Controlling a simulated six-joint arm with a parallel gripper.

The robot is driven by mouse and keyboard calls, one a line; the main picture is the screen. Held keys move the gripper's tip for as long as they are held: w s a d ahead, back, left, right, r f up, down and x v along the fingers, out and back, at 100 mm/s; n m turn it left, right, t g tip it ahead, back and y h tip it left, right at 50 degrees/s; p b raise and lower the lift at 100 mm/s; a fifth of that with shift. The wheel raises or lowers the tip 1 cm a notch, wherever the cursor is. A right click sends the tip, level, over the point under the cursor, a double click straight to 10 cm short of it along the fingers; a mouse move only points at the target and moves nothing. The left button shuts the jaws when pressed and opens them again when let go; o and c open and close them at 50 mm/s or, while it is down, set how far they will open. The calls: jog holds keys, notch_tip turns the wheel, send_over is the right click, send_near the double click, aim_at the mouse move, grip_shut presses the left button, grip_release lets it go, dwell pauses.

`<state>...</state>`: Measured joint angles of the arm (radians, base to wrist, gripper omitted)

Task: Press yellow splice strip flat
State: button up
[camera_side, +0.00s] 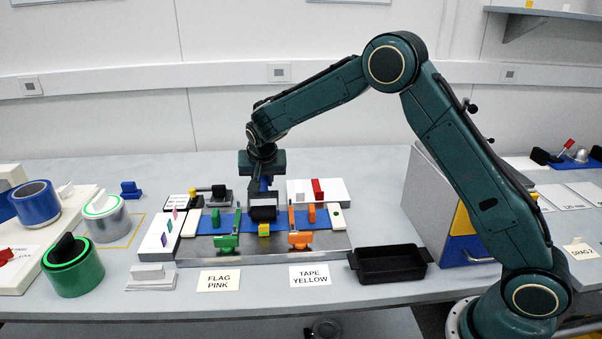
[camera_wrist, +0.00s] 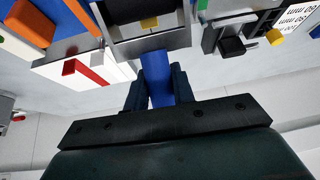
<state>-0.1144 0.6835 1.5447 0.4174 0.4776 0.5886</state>
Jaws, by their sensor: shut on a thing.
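My gripper (camera_side: 264,183) is shut on the blue handle of a dark press block (camera_side: 263,213), over the middle of the work plate. In the wrist view the blue handle (camera_wrist: 160,85) sits between my fingers, with the grey block beyond it. The yellow splice strip (camera_side: 264,229) shows at the front of the block, on the blue band (camera_side: 232,219). A bit of yellow shows at the block in the wrist view (camera_wrist: 149,22). The block hides what is beneath it; I cannot tell whether it touches the strip.
A green clamp (camera_side: 226,241) stands left of the block and an orange clamp (camera_side: 299,238) right of it, both close. A black tray (camera_side: 389,264) lies at the right. Green (camera_side: 73,266) and blue (camera_side: 36,203) rolls stand at the left.

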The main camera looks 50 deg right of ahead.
aim_at(263, 189)
jog(key=shift+s+a, duration=0.8)
jog(key=shift+s, duration=0.05)
dwell(1.1)
jog(key=shift+s+a+f, duration=0.15)
jog(key=shift+s+a, duration=0.35)
dwell(1.0)
jog(key=shift+w+d+r, duration=0.25)
jog(key=shift+r, duration=1.1)
jog(key=shift+w+d+r, duration=0.25)
jog(key=shift+r, duration=1.15)
jog(key=shift+w+d+r, duration=0.25)
jog(key=shift+r, duration=1.1)
jog(key=s+d+f+n+y, duration=0.1)
jog(key=s+d+n, duration=0.1)
jog(key=s, duration=0.4)
jog(key=s+d+f+n+t+y, duration=0.1)
jog(key=s+d+f+n, duration=0.1)
jog(key=s, duration=0.3)
jog(key=shift+s+d+n+y, duration=0.35)
jog(key=shift+d+n, duration=0.25)
jog(key=shift+n, duration=0.1)
